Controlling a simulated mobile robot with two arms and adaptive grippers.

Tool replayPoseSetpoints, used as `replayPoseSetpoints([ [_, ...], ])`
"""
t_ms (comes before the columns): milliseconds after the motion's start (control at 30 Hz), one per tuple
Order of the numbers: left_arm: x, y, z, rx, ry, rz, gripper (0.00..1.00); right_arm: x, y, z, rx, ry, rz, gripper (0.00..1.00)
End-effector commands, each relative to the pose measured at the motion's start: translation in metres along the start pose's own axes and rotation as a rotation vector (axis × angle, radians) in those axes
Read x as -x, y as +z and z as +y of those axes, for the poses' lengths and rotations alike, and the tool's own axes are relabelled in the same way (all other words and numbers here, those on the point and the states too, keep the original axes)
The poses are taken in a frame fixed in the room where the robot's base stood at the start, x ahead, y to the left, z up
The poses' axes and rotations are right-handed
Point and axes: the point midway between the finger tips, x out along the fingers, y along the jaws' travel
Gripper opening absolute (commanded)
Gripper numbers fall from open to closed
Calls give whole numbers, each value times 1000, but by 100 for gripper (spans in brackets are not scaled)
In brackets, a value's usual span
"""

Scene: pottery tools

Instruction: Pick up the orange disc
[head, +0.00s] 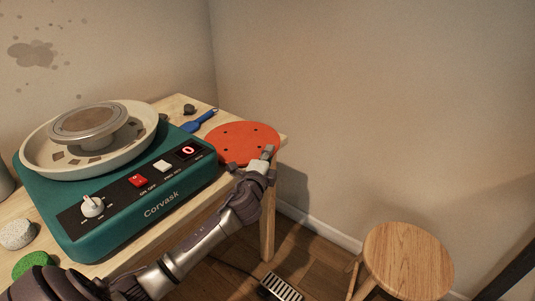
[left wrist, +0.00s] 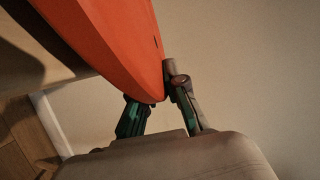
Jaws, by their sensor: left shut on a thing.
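The orange disc (head: 243,143) is a flat round plate with small dark holes, at the right end of the wooden table. My left gripper (head: 252,160) reaches the disc's near right edge in the head view. In the left wrist view the rim of the disc (left wrist: 120,45) lies between the two fingers of my left gripper (left wrist: 155,105), which are shut on it. In the head view the disc looks close to level; I cannot tell whether it touches the table. My right gripper is not in view.
A teal pottery wheel (head: 150,195) with a cream basin stands left of the disc. A blue-handled tool (head: 201,121) and a dark lump (head: 189,109) lie behind. A wooden stool (head: 408,260) and a pedal (head: 282,287) stand on the floor at right. The wall is behind.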

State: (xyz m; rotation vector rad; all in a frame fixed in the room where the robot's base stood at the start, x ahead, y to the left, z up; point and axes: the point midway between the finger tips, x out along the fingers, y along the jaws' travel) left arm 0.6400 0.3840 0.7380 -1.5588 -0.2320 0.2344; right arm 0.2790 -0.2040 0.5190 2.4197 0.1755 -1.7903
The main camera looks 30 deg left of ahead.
Motion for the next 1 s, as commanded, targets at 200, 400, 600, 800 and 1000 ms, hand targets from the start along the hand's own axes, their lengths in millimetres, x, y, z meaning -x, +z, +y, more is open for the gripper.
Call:
replayPoseSetpoints([
  [200, 0, 0, -16, -2, -3, 0, 0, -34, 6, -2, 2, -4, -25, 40],
  [400, 0, 0, -25, -2, -3, 0, 0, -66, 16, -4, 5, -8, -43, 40],
  [600, 14, -35, -24, 5, -2, 3, 0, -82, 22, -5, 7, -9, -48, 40],
  [800, 32, -82, -23, 5, -2, 3, 0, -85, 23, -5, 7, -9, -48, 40],
  [1000, 49, -127, -22, 4, -2, 2, 0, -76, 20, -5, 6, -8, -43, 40],
])
